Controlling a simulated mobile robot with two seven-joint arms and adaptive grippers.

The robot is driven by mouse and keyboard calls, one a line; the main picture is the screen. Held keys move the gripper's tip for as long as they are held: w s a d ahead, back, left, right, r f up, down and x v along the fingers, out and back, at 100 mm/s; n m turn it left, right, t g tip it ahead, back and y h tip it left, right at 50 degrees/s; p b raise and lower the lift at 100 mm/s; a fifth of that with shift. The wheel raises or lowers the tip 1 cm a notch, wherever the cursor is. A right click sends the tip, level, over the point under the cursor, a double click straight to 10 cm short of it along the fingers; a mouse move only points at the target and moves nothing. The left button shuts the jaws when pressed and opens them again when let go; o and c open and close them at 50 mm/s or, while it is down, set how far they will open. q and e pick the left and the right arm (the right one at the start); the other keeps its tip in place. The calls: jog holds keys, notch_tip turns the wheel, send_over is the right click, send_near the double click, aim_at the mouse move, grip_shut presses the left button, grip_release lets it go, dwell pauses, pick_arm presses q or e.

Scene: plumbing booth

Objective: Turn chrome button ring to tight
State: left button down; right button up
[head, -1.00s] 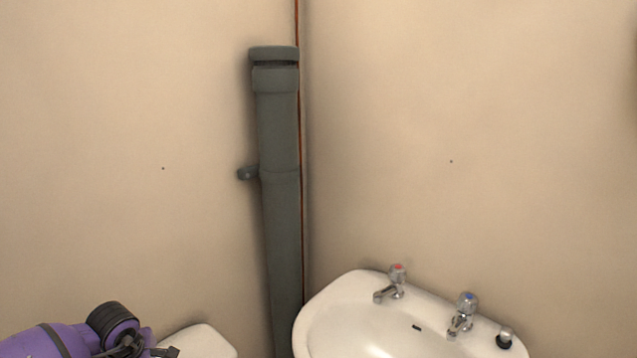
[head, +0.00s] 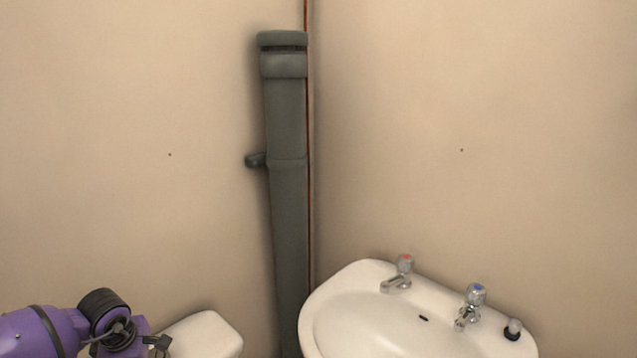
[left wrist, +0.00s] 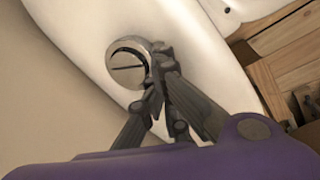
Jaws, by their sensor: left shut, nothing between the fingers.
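The chrome button ring (left wrist: 128,65) is a round, shiny piece with a dark slot line across its face. It sits on the white cistern lid (left wrist: 85,50) in the left wrist view. My left gripper (left wrist: 159,75) is shut and empty, its fingertips close beside the ring's right edge; I cannot tell if they touch it. In the head view the left gripper (head: 157,346) is at the bottom left, by the near corner of the white cistern (head: 212,330). The ring is not visible there. My right gripper is in neither view.
A white basin (head: 350,320) with a red-topped tap (head: 402,265) and a blue-topped tap (head: 473,297) is at the right. Wooden boards (left wrist: 285,55) show in the left wrist view.

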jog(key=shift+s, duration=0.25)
pick_arm(q)
jog(key=shift+s, duration=0.15)
jog(key=shift+s, duration=0.2)
jog(key=w+p+v, duration=0.1)
jog(key=p+v, duration=0.1)
jog(key=v, duration=0.3)
jog(key=shift+a+r+p, duration=0.25)
jog(key=shift+r+p, duration=0.05)
jog(key=shift+r, duration=0.25)
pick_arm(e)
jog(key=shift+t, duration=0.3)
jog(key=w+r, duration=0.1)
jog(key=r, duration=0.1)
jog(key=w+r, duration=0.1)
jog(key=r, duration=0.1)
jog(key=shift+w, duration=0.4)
